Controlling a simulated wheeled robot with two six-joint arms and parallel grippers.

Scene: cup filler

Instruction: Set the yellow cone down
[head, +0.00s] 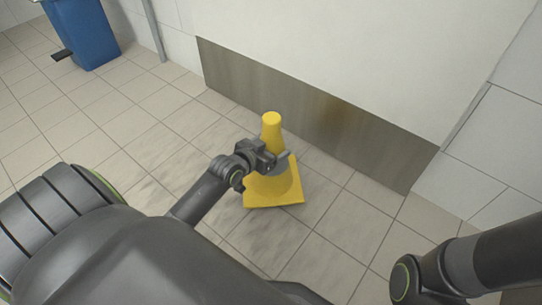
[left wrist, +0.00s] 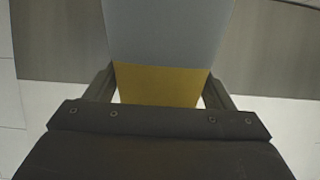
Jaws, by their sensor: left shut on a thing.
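The yellow cone (head: 272,187) stands upright in the middle of the head view, with a square yellow base and a grey band around its body. My left gripper (head: 276,161) is shut on the cone's upper body, near the grey band. In the left wrist view the cone (left wrist: 160,84) fills the space between the two fingers of my left gripper (left wrist: 157,88), its grey band above and a yellow part below. Whether its base touches the floor I cannot tell. My right arm shows at the lower right of the head view, but its fingers are out of frame.
The tiled floor (head: 340,235) around the cone is clear. Behind it is a white door or panel (head: 360,50) with a metal kick plate (head: 320,115). A blue bin (head: 85,35) with a dark pedal stands at the far left.

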